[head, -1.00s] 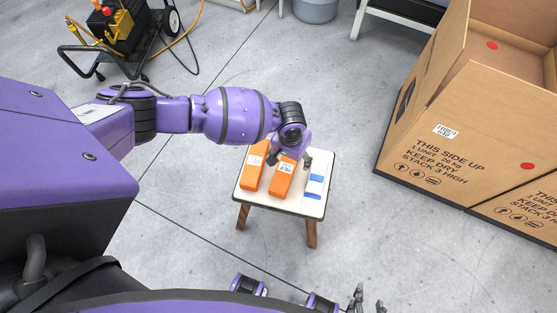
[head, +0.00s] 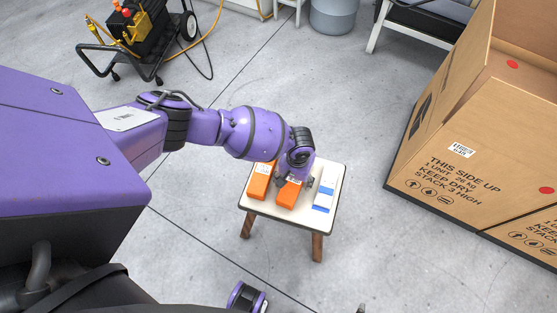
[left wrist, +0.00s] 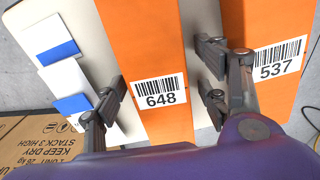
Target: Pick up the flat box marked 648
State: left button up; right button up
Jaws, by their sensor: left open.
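The flat orange box marked 648 (left wrist: 150,55) lies on the small stool (head: 335,185); its black-on-white label reads clearly in the left wrist view. In the head view the same box (head: 288,196) is partly hidden by my left gripper (head: 302,182). In the left wrist view, my left gripper (left wrist: 162,90) is open, with one finger on each side of box 648. Whether the fingers touch it I cannot tell. A second orange box, marked 537 (left wrist: 262,35), lies beside it; it also shows in the head view (head: 259,187). My right gripper is not clearly visible.
White-and-blue items (head: 324,193) lie on the stool to the right of box 648. A large open cardboard box (head: 455,150) stands on the floor at right. A black wheeled machine (head: 140,35) and a grey bucket (head: 333,15) are at the back.

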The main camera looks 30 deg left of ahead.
pick_arm(q)
jog(key=shift+w+r, duration=0.15)
jog(key=shift+w, duration=0.05)
jog(key=c, duration=1.4)
jog(key=shift+c, duration=0.6)
jog(key=shift+r, duration=0.15)
